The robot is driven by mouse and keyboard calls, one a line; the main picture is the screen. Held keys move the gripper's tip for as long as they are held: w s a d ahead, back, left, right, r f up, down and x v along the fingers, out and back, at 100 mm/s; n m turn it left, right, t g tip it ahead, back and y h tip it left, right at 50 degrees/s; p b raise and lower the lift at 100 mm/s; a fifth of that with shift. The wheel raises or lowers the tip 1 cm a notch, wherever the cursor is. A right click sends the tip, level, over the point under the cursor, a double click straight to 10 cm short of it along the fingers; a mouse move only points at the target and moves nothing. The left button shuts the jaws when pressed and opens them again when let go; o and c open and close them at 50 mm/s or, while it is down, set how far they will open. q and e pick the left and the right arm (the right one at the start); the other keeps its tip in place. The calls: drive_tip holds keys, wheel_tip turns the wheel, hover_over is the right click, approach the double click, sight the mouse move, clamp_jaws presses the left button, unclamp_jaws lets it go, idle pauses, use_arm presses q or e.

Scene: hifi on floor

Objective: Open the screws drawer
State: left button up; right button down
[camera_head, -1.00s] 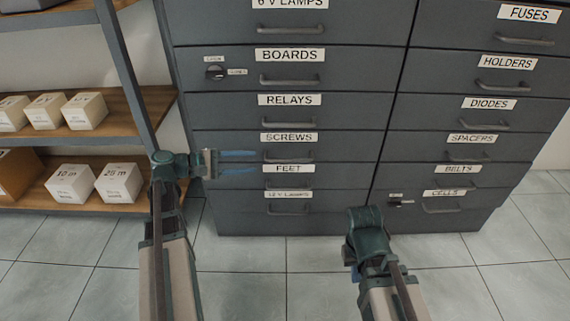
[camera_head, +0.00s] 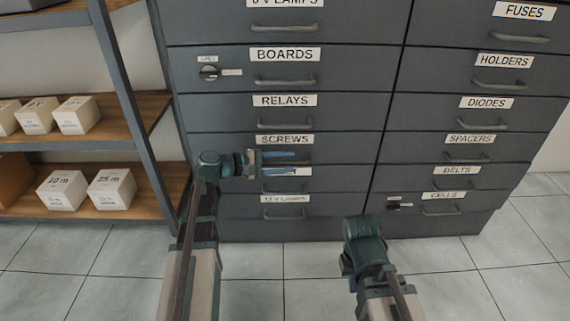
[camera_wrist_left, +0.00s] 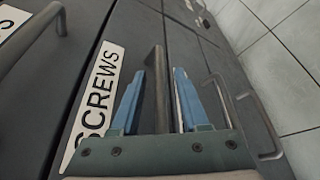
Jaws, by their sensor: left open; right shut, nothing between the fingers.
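The SCREWS drawer (camera_head: 350,146) is in the left column of the dark grey cabinet, below RELAYS. It looks flush with the cabinet front. Its white label (camera_head: 285,139) is readable, and it also shows in the left wrist view (camera_wrist_left: 97,100). My left gripper (camera_head: 300,163) is open in front of this drawer, pointing right, and its blue fingers cover the handle area. In the left wrist view, the SCREWS handle bar (camera_wrist_left: 160,85) lies between the two open fingers, with no clear contact.
The FEET drawer, its label partly covered by my gripper, and the 12 V LAMPS drawer (camera_head: 340,205) lie below. A wooden shelf (camera_head: 150,205) with white boxes stands at the left. The tiled floor in front is clear.

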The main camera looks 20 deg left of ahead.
use_arm(q)
clamp_jaws()
idle(1.4)
